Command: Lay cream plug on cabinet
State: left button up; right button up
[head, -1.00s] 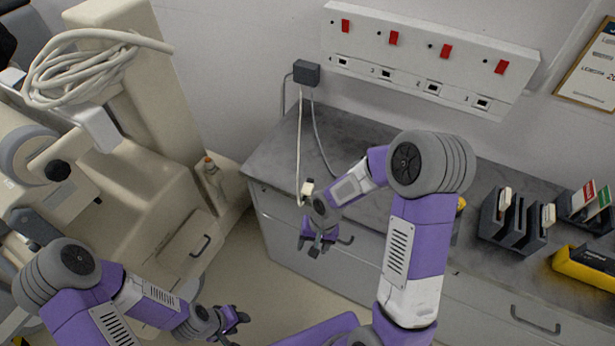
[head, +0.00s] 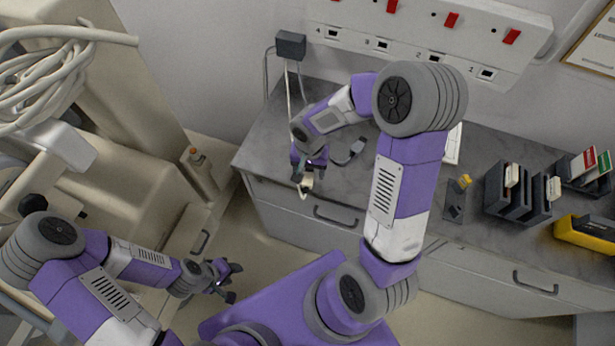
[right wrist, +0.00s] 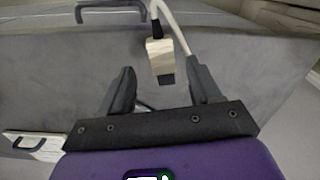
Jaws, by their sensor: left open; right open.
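The cream plug (head: 306,181) is at my right gripper's fingertips, near the front edge of the grey-topped cabinet (head: 262,130) in the head view. In the right wrist view the cream plug (right wrist: 159,55) shows between the two spread fingers, with a gap on each side; its pale cable runs up from it. My right gripper (head: 303,168) is open and points down. I cannot tell whether the plug touches the cabinet. My left gripper (head: 226,281) is open and empty, low over the floor, away from the plug.
A dark connector (head: 350,151) lies on the cabinet right of my right wrist. Further right are a yellow-topped item (head: 463,182), dark racks (head: 508,190) and a yellow case (head: 583,236). A socket panel (head: 430,40) hangs behind. A cream machine (head: 110,180) stands left.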

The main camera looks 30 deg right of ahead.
aim_at(308, 177)
notch_tip(308, 177, down, 3)
jog(key=shift+w+a+f, duration=0.1)
jog(key=shift+a, duration=0.05)
jog(key=shift+c, duration=0.4)
grip_shut()
